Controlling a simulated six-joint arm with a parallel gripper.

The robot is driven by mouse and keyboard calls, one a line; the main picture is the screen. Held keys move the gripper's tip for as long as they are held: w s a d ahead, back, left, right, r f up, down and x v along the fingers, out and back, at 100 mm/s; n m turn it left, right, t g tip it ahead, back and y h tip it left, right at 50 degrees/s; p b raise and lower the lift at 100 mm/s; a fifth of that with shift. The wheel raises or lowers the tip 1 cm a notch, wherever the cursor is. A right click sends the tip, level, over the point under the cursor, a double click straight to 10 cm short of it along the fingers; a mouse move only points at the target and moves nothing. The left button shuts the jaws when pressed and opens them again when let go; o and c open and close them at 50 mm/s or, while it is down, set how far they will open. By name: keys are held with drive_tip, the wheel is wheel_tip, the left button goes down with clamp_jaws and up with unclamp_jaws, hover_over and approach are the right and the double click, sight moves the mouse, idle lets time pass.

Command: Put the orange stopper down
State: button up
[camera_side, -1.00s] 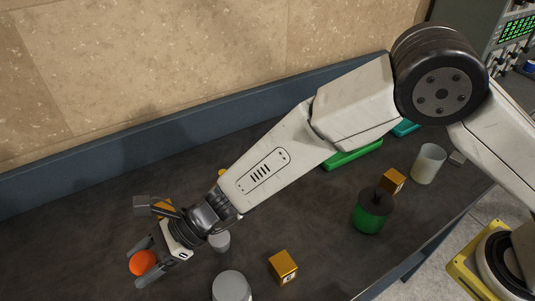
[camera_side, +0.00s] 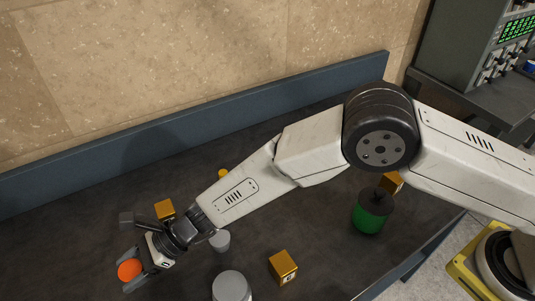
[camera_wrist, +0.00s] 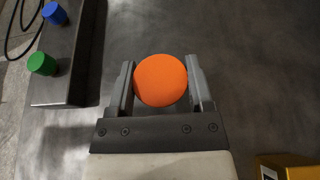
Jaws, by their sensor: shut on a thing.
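The orange stopper (camera_side: 130,270) is round and sits between the two grey fingers of my gripper (camera_side: 133,272) at the lower left of the side view. In the wrist view the orange stopper (camera_wrist: 161,80) fills the gap between the fingertips, and both fingers of my gripper (camera_wrist: 161,88) lie against its sides. My gripper is shut on it. Dark tabletop shows around it; whether the stopper touches the table cannot be told.
A gold cube (camera_side: 164,208) lies just behind my gripper. A grey cylinder (camera_side: 232,286), another gold cube (camera_side: 283,267) and a green pot (camera_side: 371,214) stand to the right. In the wrist view, a dark rail with a blue knob (camera_wrist: 55,13) and a green knob (camera_wrist: 42,63) lies left.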

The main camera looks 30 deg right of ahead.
drive_tip(key=shift+f, duration=1.6)
drive_tip(key=shift+f, duration=0.1)
drive_tip(key=o, duration=1.3)
drive_tip(key=shift+c, duration=0.2)
drive_tip(key=v, duration=1.1)
drive_tip(key=shift+w+d, duration=0.1)
drive_tip(key=shift+d+r, duration=0.25)
drive_tip(key=shift+d, duration=0.1)
